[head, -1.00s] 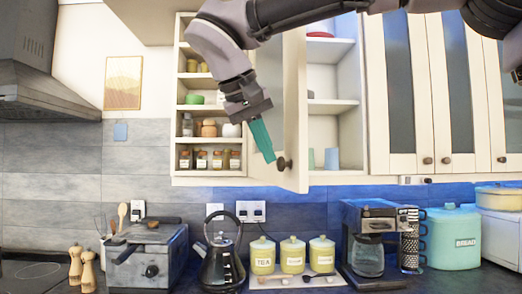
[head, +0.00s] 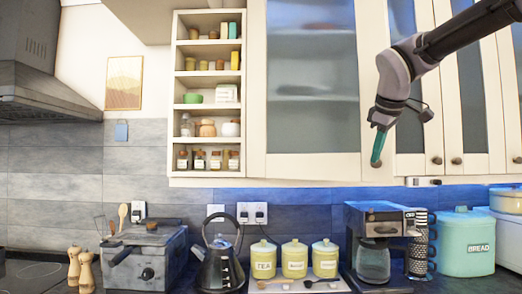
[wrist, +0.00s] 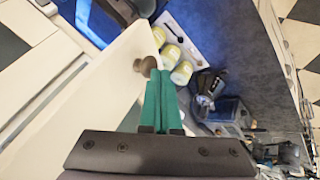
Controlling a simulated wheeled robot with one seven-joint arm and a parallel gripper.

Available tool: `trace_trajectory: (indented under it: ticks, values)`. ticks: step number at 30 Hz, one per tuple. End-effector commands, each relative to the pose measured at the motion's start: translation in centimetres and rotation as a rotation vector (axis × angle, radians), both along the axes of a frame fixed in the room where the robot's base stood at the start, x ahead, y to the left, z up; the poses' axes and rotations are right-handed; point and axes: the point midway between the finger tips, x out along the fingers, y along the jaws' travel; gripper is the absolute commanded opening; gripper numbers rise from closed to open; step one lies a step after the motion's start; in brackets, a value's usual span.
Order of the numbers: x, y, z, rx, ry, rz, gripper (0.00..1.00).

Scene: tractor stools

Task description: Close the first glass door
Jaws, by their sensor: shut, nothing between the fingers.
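The first glass door (head: 312,165), cream-framed with a frosted pane, lies across its cabinet opening in the head view, looking flush or nearly flush with the front. Dim shelves show through its glass. My gripper (head: 376,163) is at the door's lower right corner, green fingers together and pointing down, with nothing held. In the wrist view the shut fingers (wrist: 160,75) are right beside a round knob (wrist: 147,65) on a cream door panel (wrist: 105,85). I cannot tell whether they touch it. In the head view the fingertips cover the knob area.
More glass doors (head: 458,90) with knobs stand shut at the right. An open spice shelf (head: 207,175) is at the left. Below on the counter are a black kettle (head: 219,265), yellow canisters (head: 294,260), a coffee maker (head: 375,250) and a bread bin (head: 467,245).

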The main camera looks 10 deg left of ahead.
Motion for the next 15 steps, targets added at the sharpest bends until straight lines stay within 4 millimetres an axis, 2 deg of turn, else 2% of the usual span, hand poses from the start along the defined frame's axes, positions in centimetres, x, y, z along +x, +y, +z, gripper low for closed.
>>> trace_trajectory:
  ticks: [1, 6, 12, 15]
  values:
    - [2.1, -1.0, -0.1, -0.001, 0.002, -0.012, 0.00]
    - [8.7, -3.2, -0.2, -0.004, 0.001, -0.010, 0.00]
    - [15.9, -4.5, -0.2, -0.005, 0.001, -0.008, 0.00]
    - [18.8, -4.6, -0.2, -0.004, 0.001, -0.005, 0.00]
